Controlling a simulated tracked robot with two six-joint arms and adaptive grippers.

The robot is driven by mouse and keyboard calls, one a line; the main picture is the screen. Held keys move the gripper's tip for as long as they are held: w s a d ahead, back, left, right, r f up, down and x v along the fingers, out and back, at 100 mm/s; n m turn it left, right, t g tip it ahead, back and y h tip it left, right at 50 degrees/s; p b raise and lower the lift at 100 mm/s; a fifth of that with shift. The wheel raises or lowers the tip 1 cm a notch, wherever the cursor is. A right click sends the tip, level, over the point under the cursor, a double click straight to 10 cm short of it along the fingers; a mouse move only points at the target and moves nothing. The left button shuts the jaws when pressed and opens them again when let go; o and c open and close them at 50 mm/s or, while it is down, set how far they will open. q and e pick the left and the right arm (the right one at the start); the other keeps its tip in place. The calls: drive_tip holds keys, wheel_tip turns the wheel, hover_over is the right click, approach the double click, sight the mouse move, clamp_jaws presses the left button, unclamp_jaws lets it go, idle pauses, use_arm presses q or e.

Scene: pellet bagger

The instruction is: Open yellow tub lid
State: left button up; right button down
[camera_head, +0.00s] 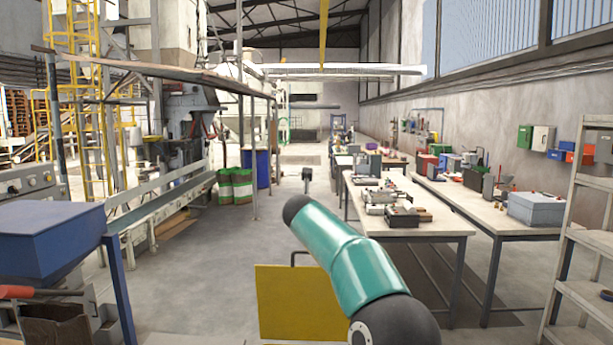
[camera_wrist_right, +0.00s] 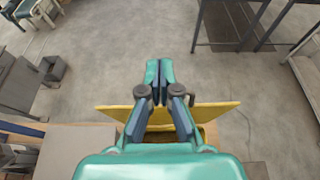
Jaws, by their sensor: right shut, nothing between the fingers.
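A flat yellow panel, which looks like the tub lid (camera_head: 290,305), shows low in the middle of the head view, its broad face towards me. A thin dark handle shows at its top edge. It looks steeply raised, but I cannot tell its exact angle. The tub's body is not clear. In the right wrist view the yellow lid (camera_wrist_right: 219,112) spreads to both sides behind my right gripper (camera_wrist_right: 159,68). The gripper's fingers are together and empty, reaching past the lid's edge. I cannot tell whether they touch it. My left gripper is out of view.
A blue hopper (camera_head: 50,235) stands at the left, with a brown container (camera_head: 55,325) below it. Long workbenches (camera_head: 440,228) with tools run along the right, and a shelf rack (camera_head: 570,260) stands at the right edge. The floor aisle ahead is clear.

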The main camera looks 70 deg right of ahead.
wheel_tip(320, 180, up, 10)
drive_tip(key=a, duration=0.1)
drive_tip(key=shift+a, duration=0.15)
drive_tip(key=shift+s, duration=0.2)
